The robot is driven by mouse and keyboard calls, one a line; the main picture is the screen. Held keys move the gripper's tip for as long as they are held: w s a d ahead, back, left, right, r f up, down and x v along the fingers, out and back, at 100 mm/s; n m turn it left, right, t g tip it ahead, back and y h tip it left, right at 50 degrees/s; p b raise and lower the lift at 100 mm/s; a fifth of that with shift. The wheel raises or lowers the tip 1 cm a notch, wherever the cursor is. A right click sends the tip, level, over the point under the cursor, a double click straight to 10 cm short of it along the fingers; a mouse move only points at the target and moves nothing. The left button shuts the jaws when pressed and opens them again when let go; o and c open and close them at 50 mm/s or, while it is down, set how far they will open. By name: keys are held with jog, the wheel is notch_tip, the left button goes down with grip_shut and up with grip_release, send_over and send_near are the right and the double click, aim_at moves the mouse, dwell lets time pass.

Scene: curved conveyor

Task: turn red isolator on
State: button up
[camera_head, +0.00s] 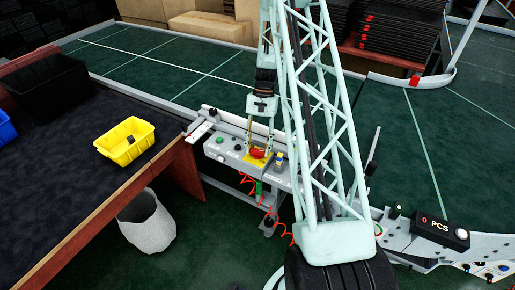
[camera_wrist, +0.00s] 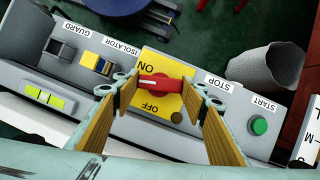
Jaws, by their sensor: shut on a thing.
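The red isolator (camera_wrist: 165,83) is a rotary knob on a yellow plate (camera_wrist: 158,58) marked ON and OFF, which reads upside down in the wrist view. Its white mark points left, between the two words. My gripper (camera_wrist: 161,86) has one finger on each side of the knob and is shut on it. In the head view, the red isolator (camera_head: 257,153) and its yellow plate sit on the grey control panel (camera_head: 225,153), with my gripper (camera_head: 261,138) coming down over them from above.
A green START button (camera_wrist: 259,125) and a STOP label (camera_wrist: 217,83) lie right of the knob; blue and yellow guard connectors (camera_wrist: 97,63) lie left. A yellow bin (camera_head: 118,152) stands on the dark table, with a white basket (camera_head: 147,225) below.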

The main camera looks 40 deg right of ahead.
jog(key=shift+m+t, duration=0.5)
jog(key=shift+m, duration=0.9)
jog(key=o, duration=0.8)
jog(key=shift+o, duration=0.2)
jog(key=v, duration=1.2)
jog(key=shift+d, duration=0.2)
jog(key=shift+s, duration=0.1)
